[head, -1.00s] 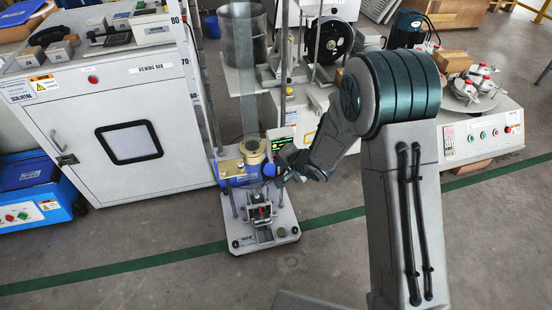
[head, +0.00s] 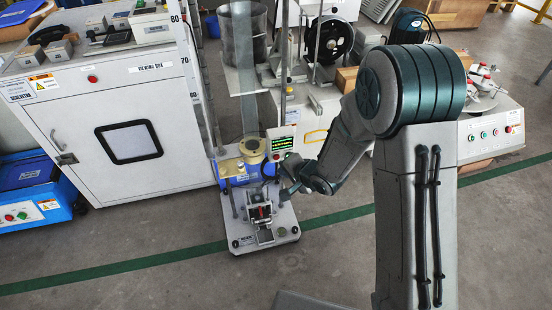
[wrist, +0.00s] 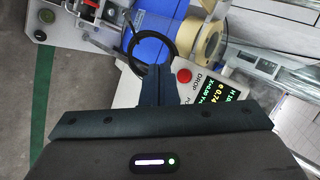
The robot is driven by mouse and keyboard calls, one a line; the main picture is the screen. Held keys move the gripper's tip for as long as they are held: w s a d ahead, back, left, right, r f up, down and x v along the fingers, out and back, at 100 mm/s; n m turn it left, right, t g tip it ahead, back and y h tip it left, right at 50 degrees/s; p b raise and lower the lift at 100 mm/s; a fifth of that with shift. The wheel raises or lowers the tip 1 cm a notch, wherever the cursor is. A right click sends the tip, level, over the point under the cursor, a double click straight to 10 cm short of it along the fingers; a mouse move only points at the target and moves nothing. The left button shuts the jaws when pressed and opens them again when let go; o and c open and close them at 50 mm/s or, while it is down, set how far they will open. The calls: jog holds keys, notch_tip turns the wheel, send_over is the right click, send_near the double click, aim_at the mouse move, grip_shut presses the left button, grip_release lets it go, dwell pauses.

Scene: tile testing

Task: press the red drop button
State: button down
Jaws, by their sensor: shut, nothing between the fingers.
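The red drop button (wrist: 184,75) shows in the wrist view, on a light control box (wrist: 198,92) marked DROP, beside a lit display (wrist: 217,85). My gripper (wrist: 156,68) is shut and empty. Its fingertips show just left of the button, and I see no contact. In the head view the control box (head: 280,142) stands at the tester's right side with its display lit.
A black cable (wrist: 150,40) loops just beyond my fingertips. A clear tube (head: 244,75) rises above. Floor in front is clear.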

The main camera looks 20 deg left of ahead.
jog(key=shift+s+d, duration=0.35)
jog(key=shift+s, duration=0.2)
jog(key=shift+s+d, duration=0.3)
jog(key=shift+s, duration=0.2)
jog(key=d+r+n+h+p, duration=0.1)
jog(key=d+r+h+p, duration=0.1)
jog(key=d+r+p, duration=0.6)
jog(key=d+r+h+p, duration=0.3)
jog(key=d+r, duration=0.2)
jog(key=r, duration=0.7)
jog(key=d+r+n+h+p, duration=0.1)
jog(key=d+r+h+p, duration=0.1)
jog(key=d+r+p, duration=0.55)
jog(key=s+d+r+n+g+p, duration=0.1)
jog(key=s+d+r+p, duration=0.2)
jog(key=r, duration=0.9)
jog(key=s+d+r+n+g+h+p, duration=0.1)
jog(key=s+d+r+p, duration=0.3)
jog(key=s+r+p, duration=0.5)
jog(key=s+r+g, duration=0.1)
jog(key=s+r, duration=0.2)
jog(key=s, duration=0.2)
jog(key=shift+s+d+n+p, duration=0.2)
jog(key=shift+s+n+p, duration=0.1)
jog(key=shift+p, duration=0.05)
